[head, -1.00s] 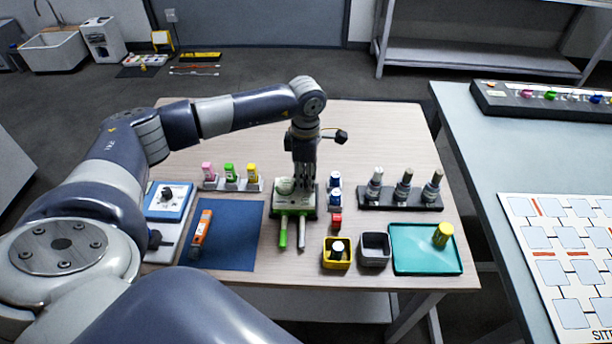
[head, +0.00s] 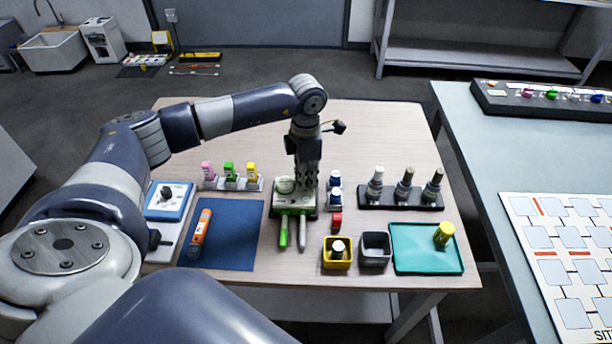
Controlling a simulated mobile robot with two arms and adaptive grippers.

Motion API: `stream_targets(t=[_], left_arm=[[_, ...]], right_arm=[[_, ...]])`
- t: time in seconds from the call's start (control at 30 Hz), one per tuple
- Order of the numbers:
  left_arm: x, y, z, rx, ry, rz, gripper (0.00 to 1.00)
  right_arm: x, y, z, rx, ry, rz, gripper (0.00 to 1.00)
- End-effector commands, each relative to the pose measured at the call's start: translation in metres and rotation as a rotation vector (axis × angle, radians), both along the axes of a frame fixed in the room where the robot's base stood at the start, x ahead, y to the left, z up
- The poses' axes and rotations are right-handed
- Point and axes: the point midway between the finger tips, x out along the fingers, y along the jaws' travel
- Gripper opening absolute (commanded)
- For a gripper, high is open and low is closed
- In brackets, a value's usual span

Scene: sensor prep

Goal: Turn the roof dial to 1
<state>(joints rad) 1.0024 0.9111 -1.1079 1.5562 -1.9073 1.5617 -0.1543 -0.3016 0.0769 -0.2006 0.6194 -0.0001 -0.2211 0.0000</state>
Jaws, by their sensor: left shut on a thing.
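A small pale device with a green front (head: 296,210) stands on the wooden table, with a round light part (head: 284,186) on the left of its top. My left gripper (head: 307,184) points straight down onto the right part of the device's top. Its fingers are shut on what appears to be the roof dial, which they hide. I cannot read any dial mark or number. My right gripper is not in view.
Blue and red small items (head: 335,198) stand close right of the device. A blue mat (head: 238,250) with an orange tool (head: 201,227) lies to the left. Yellow (head: 337,265) and grey bins (head: 374,260) and a teal tray (head: 412,262) are front right.

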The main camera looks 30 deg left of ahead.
Motion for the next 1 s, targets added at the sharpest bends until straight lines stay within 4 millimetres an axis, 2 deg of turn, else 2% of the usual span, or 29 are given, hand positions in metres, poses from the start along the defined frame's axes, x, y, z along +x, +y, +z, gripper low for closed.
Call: stream_targets(t=[0.3, 0.83, 0.87, 0.9, 0.97, 1.0], left_arm=[[0.0002, -0.0004, 0.0000, -0.001, -0.001, 0.141, 0.00], [0.0002, -0.0003, 0.0003, -0.001, -0.001, 0.172, 0.00], [0.0002, -0.0003, 0.0003, -0.001, -0.001, 0.172, 0.18], [0.0002, -0.0003, 0.0003, -0.001, -0.001, 0.172, 0.27], [0.0002, -0.0003, 0.0003, -0.001, -0.001, 0.172, 0.38], [0.0001, -0.0002, 0.0003, -0.001, -0.001, 0.172, 0.38]], right_arm=[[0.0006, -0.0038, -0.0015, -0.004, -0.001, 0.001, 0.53], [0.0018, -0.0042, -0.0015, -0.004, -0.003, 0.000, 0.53], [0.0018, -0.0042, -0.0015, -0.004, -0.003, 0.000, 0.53], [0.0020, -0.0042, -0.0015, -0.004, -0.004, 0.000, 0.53], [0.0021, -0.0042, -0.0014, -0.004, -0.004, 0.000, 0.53], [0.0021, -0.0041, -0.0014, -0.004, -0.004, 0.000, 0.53]])
